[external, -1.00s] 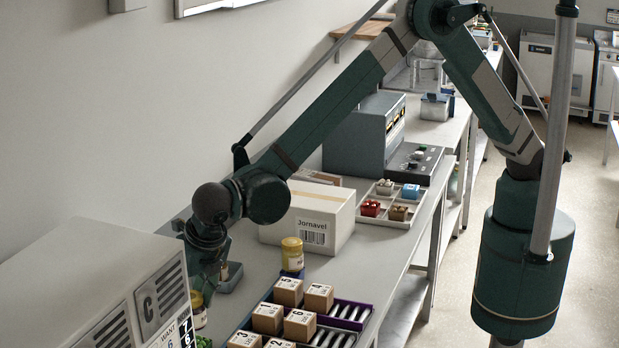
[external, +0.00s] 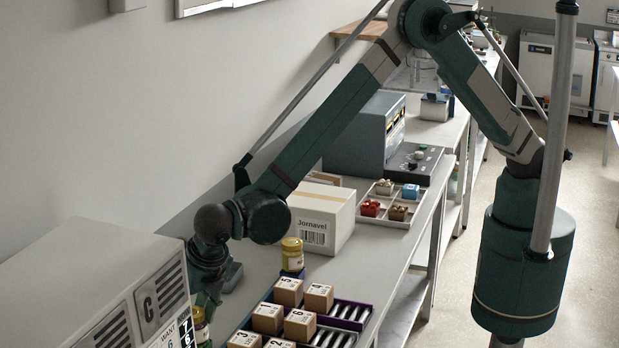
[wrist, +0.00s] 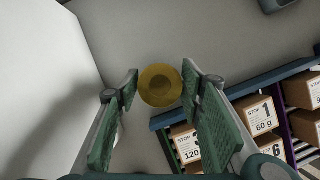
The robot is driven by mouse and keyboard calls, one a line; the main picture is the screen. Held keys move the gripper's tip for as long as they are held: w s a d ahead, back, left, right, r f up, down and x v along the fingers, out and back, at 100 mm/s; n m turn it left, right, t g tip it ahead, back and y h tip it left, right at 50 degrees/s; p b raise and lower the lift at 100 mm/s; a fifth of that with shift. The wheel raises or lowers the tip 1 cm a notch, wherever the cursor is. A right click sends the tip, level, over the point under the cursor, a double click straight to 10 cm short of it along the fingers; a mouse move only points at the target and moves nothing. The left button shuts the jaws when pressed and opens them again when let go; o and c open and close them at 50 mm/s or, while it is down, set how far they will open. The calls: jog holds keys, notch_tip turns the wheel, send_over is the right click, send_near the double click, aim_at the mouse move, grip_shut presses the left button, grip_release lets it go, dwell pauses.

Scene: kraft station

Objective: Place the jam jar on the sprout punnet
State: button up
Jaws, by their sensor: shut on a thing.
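My gripper (external: 205,300) is low beside the large grey machine and shut on a jar with a yellow lid. That jar (external: 200,327) shows below my gripper in the external view, partly hidden by the machine. In the wrist view the round yellow lid (wrist: 160,86) sits between the two green fingers of my gripper (wrist: 160,80). A second jar (external: 292,250) with a yellow lid stands behind the numbered boxes. I cannot make out the sprout punnet now; what lies under the held jar is hidden.
The grey machine (external: 110,285) stands close on the left. Numbered cardboard boxes (external: 300,324) sit in a rack (wrist: 240,87) to the right. A Jornavel carton (external: 318,218) and a tray of small blocks (external: 372,217) are farther back. Bare bench lies between.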

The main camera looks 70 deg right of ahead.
jog(key=shift+f, duration=0.1)
jog(key=o, duration=1.1)
jog(key=b+v, duration=0.1)
jog(key=v, duration=1.1)
dwell(0.4)
jog(key=shift+d+r, duration=0.1)
jog(key=shift+r, duration=0.1)
